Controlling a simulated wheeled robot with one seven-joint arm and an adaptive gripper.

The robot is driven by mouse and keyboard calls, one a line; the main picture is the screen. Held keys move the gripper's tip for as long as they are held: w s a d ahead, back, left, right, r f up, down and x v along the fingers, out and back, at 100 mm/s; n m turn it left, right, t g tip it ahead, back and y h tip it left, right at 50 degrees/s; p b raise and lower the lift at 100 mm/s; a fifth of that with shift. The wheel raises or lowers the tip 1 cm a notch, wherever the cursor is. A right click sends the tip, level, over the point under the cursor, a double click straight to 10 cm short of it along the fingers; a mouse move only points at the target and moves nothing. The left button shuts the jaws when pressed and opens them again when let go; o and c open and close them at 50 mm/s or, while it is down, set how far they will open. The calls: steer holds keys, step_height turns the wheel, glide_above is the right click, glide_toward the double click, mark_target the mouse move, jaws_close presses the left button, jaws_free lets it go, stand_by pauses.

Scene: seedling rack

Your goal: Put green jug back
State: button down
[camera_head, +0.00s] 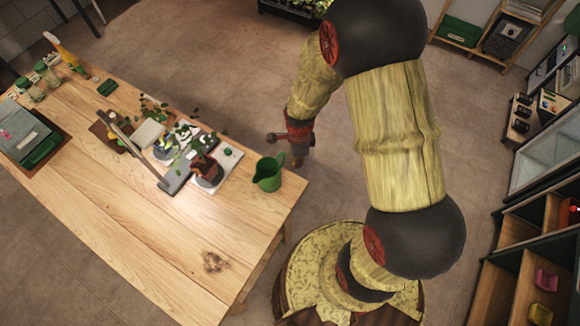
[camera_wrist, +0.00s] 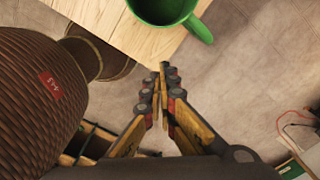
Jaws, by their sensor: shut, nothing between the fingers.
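The green jug (camera_head: 268,174) stands upright on the wooden table (camera_head: 170,240), near the table's right corner. It also shows in the wrist view (camera_wrist: 163,8) at the top edge, cut off, with its handle (camera_wrist: 199,30) pointing down and right. My gripper (camera_head: 298,160) is beyond the table's right edge, to the right of the jug and apart from it. In the wrist view my gripper (camera_wrist: 163,72) has its fingers together over the floor, with nothing between them.
Potted plants (camera_head: 205,168) and a white board (camera_head: 222,162) stand left of the jug. A spray bottle (camera_head: 65,55) and jars are at the table's far left. The table's front right is clear. A shelf unit (camera_head: 525,285) stands at the right, with a pink pot (camera_head: 545,279).

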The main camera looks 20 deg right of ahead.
mark_target(280, 177)
step_height(280, 177, down, 10)
steer(key=shift+s+b, duration=0.1)
steer(key=shift+b, duration=0.5)
steer(key=a, duration=0.1)
steer(key=w+a, duration=0.1)
steer(key=a, duration=0.1)
steer(key=shift+w+a, duration=0.2)
steer(key=shift+a, duration=0.2)
steer(key=shift+w+a, duration=0.2)
steer(key=shift+a, duration=0.4)
steer(key=shift+w+a, duration=0.2)
steer(key=shift+a, duration=0.4)
steer(key=shift+d, duration=0.1)
